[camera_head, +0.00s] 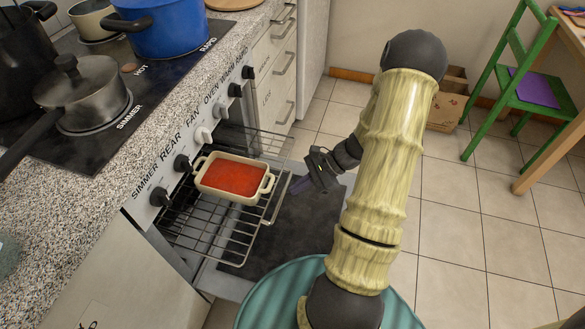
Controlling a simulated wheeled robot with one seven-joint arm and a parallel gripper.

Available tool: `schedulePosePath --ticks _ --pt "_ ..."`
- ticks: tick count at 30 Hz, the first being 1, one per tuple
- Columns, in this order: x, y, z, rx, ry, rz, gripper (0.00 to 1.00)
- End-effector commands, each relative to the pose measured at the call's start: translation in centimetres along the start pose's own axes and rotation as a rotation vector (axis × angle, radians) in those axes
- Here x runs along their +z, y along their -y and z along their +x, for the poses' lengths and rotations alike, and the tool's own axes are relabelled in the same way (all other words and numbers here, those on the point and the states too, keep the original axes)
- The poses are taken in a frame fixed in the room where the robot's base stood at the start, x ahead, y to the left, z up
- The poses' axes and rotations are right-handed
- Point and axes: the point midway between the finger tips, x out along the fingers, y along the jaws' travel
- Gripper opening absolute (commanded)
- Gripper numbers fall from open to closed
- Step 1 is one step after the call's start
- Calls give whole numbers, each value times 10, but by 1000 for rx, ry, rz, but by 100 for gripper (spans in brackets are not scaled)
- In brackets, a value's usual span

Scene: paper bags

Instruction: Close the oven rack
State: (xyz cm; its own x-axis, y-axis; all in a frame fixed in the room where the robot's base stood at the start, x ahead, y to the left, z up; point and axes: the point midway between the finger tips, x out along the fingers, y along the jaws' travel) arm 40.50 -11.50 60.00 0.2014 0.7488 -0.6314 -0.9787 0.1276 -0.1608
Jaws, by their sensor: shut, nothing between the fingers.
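The wire oven rack (207,243) is pulled out from the oven below the row of knobs. A cream baking dish (234,180) with red contents sits on the rack. The oven door (290,235) is folded down and open beneath the rack. My gripper (300,188) is shut and empty, just right of the rack's outer edge and close to the dish's right handle. I cannot tell whether it touches the rack. The inside of the oven is hidden by the counter and control panel.
A black hob with a grey lidded pot (83,92) and a blue pot (165,27) is above the oven. Control knobs (183,163) overhang the rack. A green chair (520,85) and cardboard box (448,100) stand at the back right. Tiled floor (480,200) on the right is clear.

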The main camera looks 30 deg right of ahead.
Motion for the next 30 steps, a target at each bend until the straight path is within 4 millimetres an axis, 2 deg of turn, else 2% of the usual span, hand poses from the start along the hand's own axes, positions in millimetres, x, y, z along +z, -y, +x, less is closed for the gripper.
schedulePosePath --ticks 6,13,24,30 --pt "-38 18 -24 -254 171 257 0" --pt "-73 29 -49 -475 306 433 0" --pt "-79 31 -52 -504 323 454 0" --pt "-77 35 -43 -502 324 452 0"
